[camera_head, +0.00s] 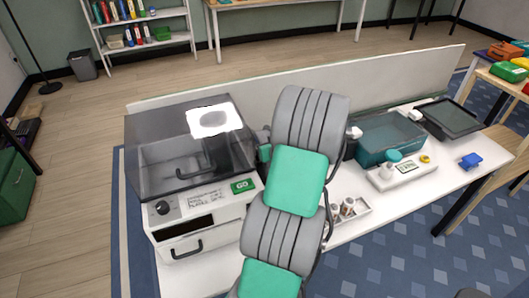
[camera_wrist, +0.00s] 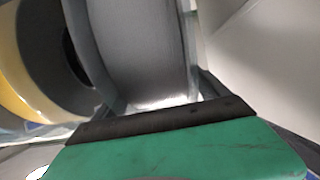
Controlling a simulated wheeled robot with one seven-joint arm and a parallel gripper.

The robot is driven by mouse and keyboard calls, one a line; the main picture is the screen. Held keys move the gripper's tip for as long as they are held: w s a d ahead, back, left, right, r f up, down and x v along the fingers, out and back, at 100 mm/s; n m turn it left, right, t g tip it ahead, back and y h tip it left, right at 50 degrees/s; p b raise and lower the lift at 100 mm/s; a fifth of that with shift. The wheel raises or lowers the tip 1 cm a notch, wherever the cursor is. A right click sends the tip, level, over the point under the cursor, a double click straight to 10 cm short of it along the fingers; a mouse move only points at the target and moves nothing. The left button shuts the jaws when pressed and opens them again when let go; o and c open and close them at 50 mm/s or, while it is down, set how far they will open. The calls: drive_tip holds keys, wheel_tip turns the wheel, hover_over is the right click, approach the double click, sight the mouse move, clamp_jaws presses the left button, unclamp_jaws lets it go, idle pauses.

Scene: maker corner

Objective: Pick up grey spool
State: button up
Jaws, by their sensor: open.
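The grey spool (camera_wrist: 145,50) fills the upper middle of the wrist view, very close, with its broad curved grey face toward the camera. My gripper (camera_wrist: 160,97) is open, with its dark bar and green body along the bottom of the wrist view. The fingers reach up near the left and right sides of the spool's lower part. I cannot tell whether they touch it. In the head view my arm hides both the gripper and the grey spool.
A yellow round thing (camera_wrist: 14,85) lies just left in the wrist view. The white bench (camera_head: 400,205) holds a clear-lidded machine (camera_head: 165,150), a teal bin (camera_head: 388,140), a small tray (camera_head: 362,212), a yellow ring (camera_head: 426,159) and a blue object (camera_head: 470,161). A low panel (camera_head: 420,66) runs behind.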

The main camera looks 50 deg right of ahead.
clamp_jaws()
idle(0.8)
drive_tip(key=shift+r, duration=0.1)
